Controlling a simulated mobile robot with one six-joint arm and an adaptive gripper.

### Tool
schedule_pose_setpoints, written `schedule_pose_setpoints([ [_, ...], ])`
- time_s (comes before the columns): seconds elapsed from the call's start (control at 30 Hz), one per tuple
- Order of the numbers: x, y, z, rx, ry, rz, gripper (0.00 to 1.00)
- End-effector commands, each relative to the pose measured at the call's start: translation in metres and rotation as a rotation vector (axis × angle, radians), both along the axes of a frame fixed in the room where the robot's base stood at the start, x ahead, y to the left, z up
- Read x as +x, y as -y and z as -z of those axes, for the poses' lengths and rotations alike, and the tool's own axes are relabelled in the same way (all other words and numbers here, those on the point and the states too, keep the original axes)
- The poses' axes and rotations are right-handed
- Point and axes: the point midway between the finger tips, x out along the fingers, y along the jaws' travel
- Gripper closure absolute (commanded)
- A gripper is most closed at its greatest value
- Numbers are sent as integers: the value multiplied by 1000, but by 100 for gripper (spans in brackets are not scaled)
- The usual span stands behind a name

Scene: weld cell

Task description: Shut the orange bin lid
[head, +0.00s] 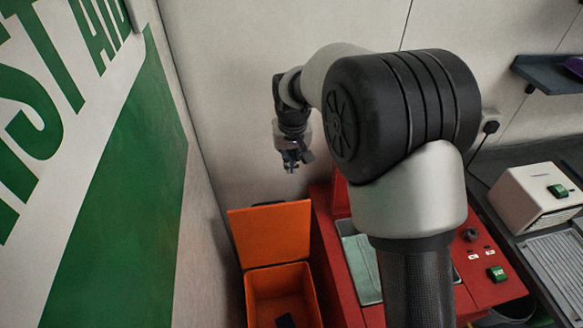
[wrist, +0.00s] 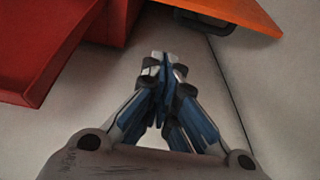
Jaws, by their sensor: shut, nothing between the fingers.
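The orange bin (head: 252,300) stands on the floor at the bottom of the head view, between the wall and a red machine. Its orange lid (head: 270,236) is open, standing up at the bin's far side, with a small dark part on its top edge. A dark object lies inside the bin. My gripper (head: 291,166) is shut and empty, above and beyond the lid, apart from it. In the wrist view my closed fingers (wrist: 164,66) point up the picture. An orange panel (wrist: 252,10), probably the lid, shows top right with a dark handle-like loop (wrist: 208,24) beside it.
The red machine (head: 340,270) with a grey-green basin stands right of the bin, and red surfaces fill the wrist view's left (wrist: 45,40). A green-and-white wall sign (head: 120,220) is close on the left. A dark counter with a cream box (head: 528,195) is at the right.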

Motion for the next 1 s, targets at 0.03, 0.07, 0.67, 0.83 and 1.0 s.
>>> schedule_pose_setpoints([
  [0.03, 2, -3, 1, -1, -2, -3, 100],
  [0.07, 3, -4, 4, -2, -4, -4, 100],
  [0.67, 21, -9, 108, -3, -8, -4, 100],
  [0.83, -3, -3, 98, -1, -4, -4, 100],
  [1.0, -14, 0, 97, -1, -4, -4, 100],
])
